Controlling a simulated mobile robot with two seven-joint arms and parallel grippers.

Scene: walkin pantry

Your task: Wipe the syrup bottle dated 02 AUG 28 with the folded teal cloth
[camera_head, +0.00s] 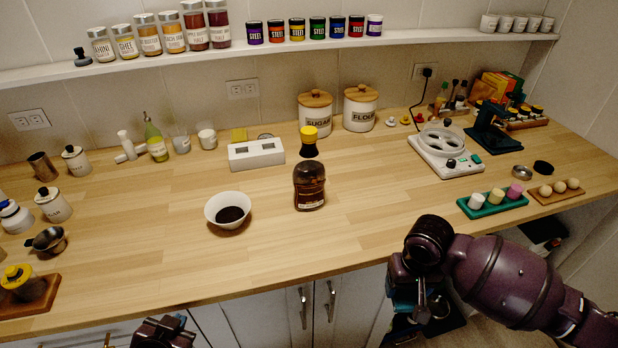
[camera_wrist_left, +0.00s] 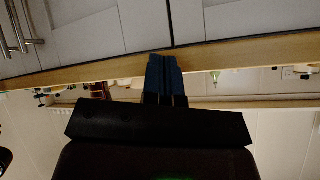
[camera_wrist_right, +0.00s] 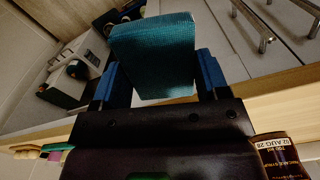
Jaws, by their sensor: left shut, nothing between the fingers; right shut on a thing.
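The syrup bottle (camera_head: 309,186) is a dark brown bottle standing upright on the counter, right of the white bowl. In the right wrist view the bottle (camera_wrist_right: 278,160) shows at the lower right corner, with a white date tag that appears to read 02 AUG 28. My right gripper (camera_head: 415,298) is in front of the counter edge, right of the bottle and apart from it. It is shut on the folded teal cloth (camera_wrist_right: 154,55), which sits between its blue fingers. My left gripper (camera_wrist_left: 166,78) is shut and empty, low in front of the counter; only its top shows in the head view.
A white bowl (camera_head: 228,210) with dark contents stands left of the bottle. A green tray (camera_head: 492,204) and a white appliance (camera_head: 444,150) are at the right. The front middle counter is clear.

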